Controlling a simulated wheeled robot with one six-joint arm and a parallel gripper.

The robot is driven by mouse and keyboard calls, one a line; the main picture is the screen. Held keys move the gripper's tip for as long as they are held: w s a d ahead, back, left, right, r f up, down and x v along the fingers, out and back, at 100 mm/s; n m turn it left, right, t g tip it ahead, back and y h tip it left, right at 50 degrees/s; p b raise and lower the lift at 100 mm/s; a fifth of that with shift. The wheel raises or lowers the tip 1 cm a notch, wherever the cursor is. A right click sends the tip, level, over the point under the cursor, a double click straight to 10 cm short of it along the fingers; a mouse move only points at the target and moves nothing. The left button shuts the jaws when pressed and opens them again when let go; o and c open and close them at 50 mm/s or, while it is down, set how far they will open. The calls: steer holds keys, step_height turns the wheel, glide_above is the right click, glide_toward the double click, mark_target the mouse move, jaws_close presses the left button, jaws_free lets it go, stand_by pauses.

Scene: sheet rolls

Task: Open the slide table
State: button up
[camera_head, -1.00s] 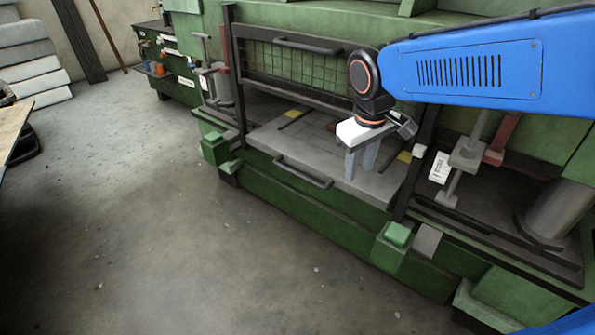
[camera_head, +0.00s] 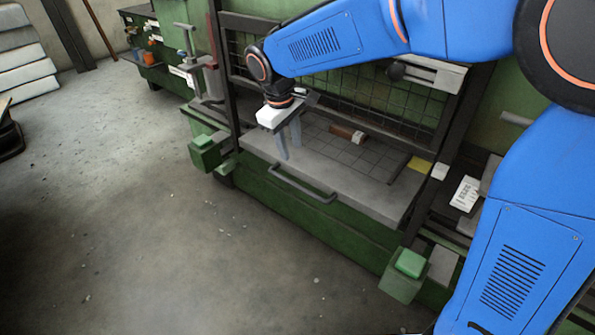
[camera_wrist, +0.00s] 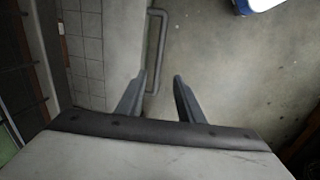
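The slide table (camera_head: 378,200) is a grey slab in the green machine's opening, with a grid-marked top. Its dark bar handle (camera_head: 302,186) runs along the front edge; it also shows in the wrist view (camera_wrist: 161,40). My gripper (camera_head: 289,150) points down over the front left part of the table, near the handle's left end. In the wrist view its two fingers (camera_wrist: 158,78) are apart with nothing held. The near end of the handle shows between them, but I cannot tell the height gap. The handle looks clear of the fingers.
A mesh guard (camera_head: 385,100) stands behind the table top. A small brown block (camera_head: 342,132) lies on the table. Green blocks (camera_head: 205,152) and (camera_head: 408,264) flank the table front. The grey floor (camera_head: 190,260) in front is open. A tool bench (camera_head: 140,40) is at the back left.

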mark_target(298, 185)
steer(key=w+f, duration=0.1)
steer(key=f, duration=0.4)
steer(key=w+d+f, duration=0.1)
steer(key=f, duration=0.5)
steer(key=w+d+f, duration=0.1)
steer(key=f, duration=0.5)
jaws_close()
